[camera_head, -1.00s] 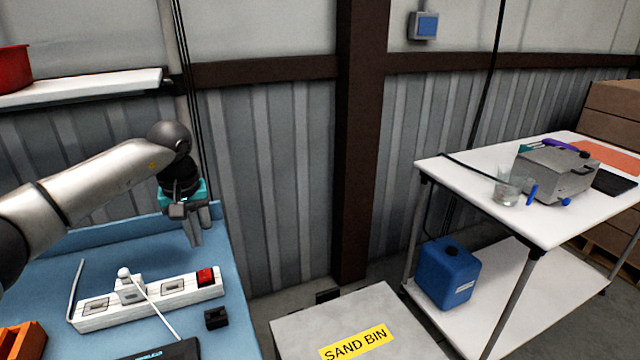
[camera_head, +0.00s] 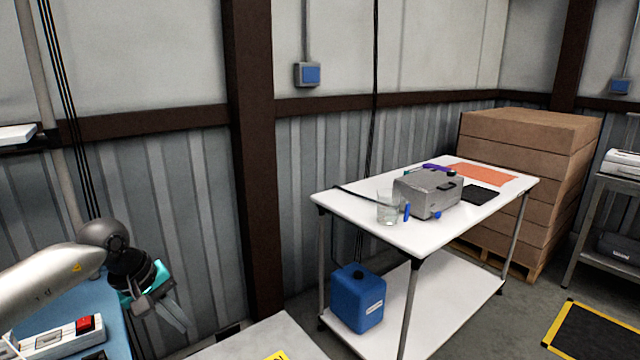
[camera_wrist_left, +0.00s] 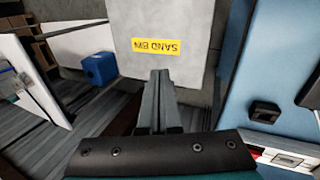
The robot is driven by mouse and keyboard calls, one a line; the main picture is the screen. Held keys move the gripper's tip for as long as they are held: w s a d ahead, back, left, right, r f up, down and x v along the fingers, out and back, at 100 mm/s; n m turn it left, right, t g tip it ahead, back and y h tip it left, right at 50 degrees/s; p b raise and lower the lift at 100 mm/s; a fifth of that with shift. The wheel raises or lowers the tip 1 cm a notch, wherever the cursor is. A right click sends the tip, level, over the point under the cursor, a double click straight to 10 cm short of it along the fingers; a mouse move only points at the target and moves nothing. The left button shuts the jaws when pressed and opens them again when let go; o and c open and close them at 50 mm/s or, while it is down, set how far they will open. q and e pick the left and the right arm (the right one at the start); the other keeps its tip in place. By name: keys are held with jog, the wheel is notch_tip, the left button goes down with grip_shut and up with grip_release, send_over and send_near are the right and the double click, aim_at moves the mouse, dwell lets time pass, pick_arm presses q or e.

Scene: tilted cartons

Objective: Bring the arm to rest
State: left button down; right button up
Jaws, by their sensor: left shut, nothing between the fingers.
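My left arm (camera_head: 45,285) comes in from the left in the head view. Its gripper (camera_head: 180,322) is shut and empty, tilted down and to the right. It is in the air near the right edge of the blue workbench (camera_head: 118,322). In the left wrist view the closed fingers (camera_wrist_left: 160,78) lie together with nothing between them, in front of the sand bin (camera_wrist_left: 188,20). My right gripper is not in view.
A power strip (camera_head: 60,343) with a red switch lies on the blue workbench. The sand bin (camera_head: 245,340) stands to the right. A white table (camera_head: 420,238) carries a glass (camera_head: 388,208) and a grey metal case (camera_head: 428,195); a blue canister (camera_head: 358,298) is on its lower shelf.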

pick_arm(q)
jog(key=s+d+r+n+t+h, duration=0.2)
jog(key=d+n+h, duration=0.5)
jog(key=d, duration=1.4)
jog(key=d+r+n+t+h, duration=0.3)
jog(key=r+n+t, duration=0.75)
jog(key=n, duration=0.65)
jog(key=s+a+f+n+g+y, duration=0.1)
jog(key=s+a+f+n+y, duration=0.2)
jog(key=a+f+n+y, duration=0.75)
jog(key=s+a+f+n+g+y, duration=0.1)
jog(key=s+a+f+n+y, duration=0.2)
jog(key=n, duration=1.4)
jog(key=s+d+f+n+g, duration=0.1)
jog(key=s+f+n+g, duration=0.45)
jog(key=s, duration=0.55)
jog(key=s+d+f+n+g, duration=0.1)
jog(key=s+f+n+g, duration=0.5)
jog(key=s, duration=0.5)
notch_tip(320, 180, down, 23)
jog(key=s+m, duration=0.1)
jog(key=m, duration=0.1)
jog(key=s+a+f+g+b, duration=0.1)
jog(key=s+a+f, duration=0.2)
jog(key=s+f, duration=1.1)
jog(key=shift+s, duration=0.95)
